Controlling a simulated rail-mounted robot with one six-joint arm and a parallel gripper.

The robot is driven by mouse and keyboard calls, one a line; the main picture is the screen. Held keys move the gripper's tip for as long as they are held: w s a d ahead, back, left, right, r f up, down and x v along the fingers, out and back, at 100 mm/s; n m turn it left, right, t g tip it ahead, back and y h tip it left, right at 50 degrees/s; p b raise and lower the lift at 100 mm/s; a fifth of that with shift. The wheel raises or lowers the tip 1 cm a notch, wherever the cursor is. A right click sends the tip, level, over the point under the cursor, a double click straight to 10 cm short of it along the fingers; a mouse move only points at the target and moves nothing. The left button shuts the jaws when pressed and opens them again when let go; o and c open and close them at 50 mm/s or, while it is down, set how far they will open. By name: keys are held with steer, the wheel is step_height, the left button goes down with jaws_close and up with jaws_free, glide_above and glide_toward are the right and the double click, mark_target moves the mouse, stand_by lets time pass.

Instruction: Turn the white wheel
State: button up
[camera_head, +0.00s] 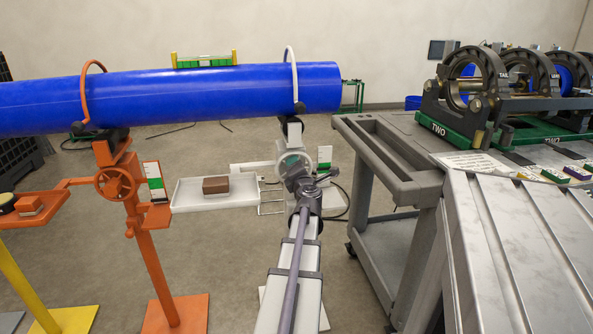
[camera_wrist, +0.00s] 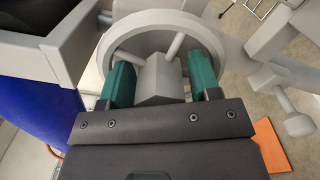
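The white wheel (camera_wrist: 166,22) fills the upper middle of the wrist view, with a round rim, spokes and a blocky grey-white hub (camera_wrist: 158,84). In the head view the white wheel (camera_head: 293,163) is on the white stand, partly hidden by my wrist. My gripper (camera_wrist: 160,68) has two green fingers, spread apart on either side of the hub and inside the rim. I cannot tell whether the fingers touch the hub. In the head view my gripper is mostly hidden behind my wrist.
A blue pipe (camera_head: 210,95) rests across the orange stand (camera_head: 153,255) and the white stand. A white tray (camera_head: 190,207) with a brown block (camera_head: 216,185) lies left of the wheel. A grey cart (camera_head: 385,155) and a fusion machine (camera_head: 470,100) are at the right.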

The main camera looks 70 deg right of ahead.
steer(key=shift+o, duration=0.9)
steer(key=v, duration=1)
steer(key=shift+s+a, duration=0.2)
steer(key=shift+a, duration=0.15)
